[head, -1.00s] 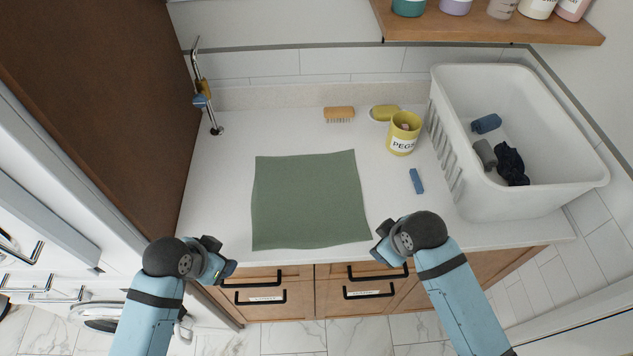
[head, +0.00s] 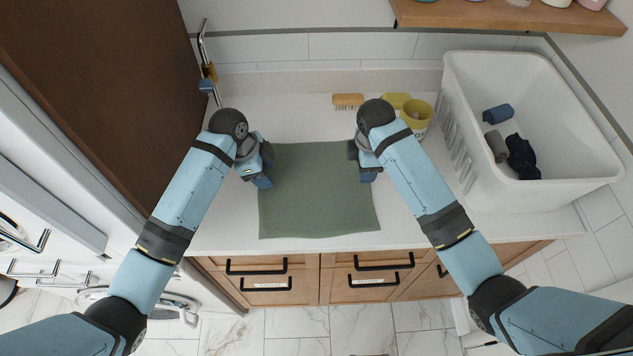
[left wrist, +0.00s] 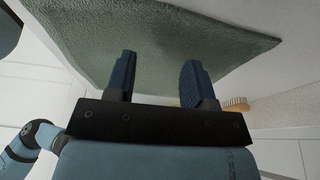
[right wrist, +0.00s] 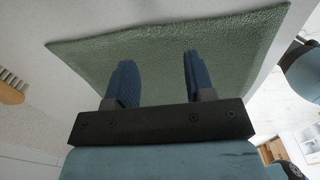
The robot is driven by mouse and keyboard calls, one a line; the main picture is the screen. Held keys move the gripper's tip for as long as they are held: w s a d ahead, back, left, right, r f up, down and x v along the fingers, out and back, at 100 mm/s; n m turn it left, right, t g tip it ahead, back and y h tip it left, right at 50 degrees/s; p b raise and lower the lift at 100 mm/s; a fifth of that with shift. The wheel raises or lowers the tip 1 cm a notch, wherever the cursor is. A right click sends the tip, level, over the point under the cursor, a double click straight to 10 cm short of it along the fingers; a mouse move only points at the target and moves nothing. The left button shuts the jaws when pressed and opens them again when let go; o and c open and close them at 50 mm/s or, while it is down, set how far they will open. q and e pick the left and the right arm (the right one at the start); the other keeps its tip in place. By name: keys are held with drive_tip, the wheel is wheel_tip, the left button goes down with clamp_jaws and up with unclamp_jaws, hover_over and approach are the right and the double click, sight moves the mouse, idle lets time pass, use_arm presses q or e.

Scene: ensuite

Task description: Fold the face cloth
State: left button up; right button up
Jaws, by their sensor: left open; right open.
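The green face cloth (head: 315,195) lies flat and unfolded on the white counter. It also shows in the left wrist view (left wrist: 160,40) and in the right wrist view (right wrist: 160,55). My left gripper (head: 262,181) is at the cloth's left edge, toward its far part, with its fingers apart and nothing between them. My right gripper (head: 368,176) is at the right edge, toward the far part, also open and empty. The wrist views show both pairs of fingers over the cloth. Whether any fingertip touches it is unclear. The far corners are partly hidden by my arms.
A wooden brush (head: 348,100), a yellow soap piece (head: 396,100) and a yellow peg cup (head: 416,117) stand behind the cloth. A white basket (head: 560,190) with dark items fills the right. The counter's front edge is close to the cloth.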

use_arm(q)
drive_tip(key=shift+f, duration=1.95)
use_arm(e)
drive_tip(key=shift+f, duration=1.95)
use_arm(q)
drive_tip(key=shift+f, duration=0.15)
use_arm(e)
drive_tip(key=shift+f, duration=0.1)
use_arm(q)
drive_tip(key=shift+c, duration=0.2)
use_arm(e)
drive_tip(key=shift+c, duration=0.2)
use_arm(q)
drive_tip(key=shift+s, duration=0.1)
clamp_jaws()
use_arm(e)
drive_tip(key=shift+f, duration=0.1)
clamp_jaws()
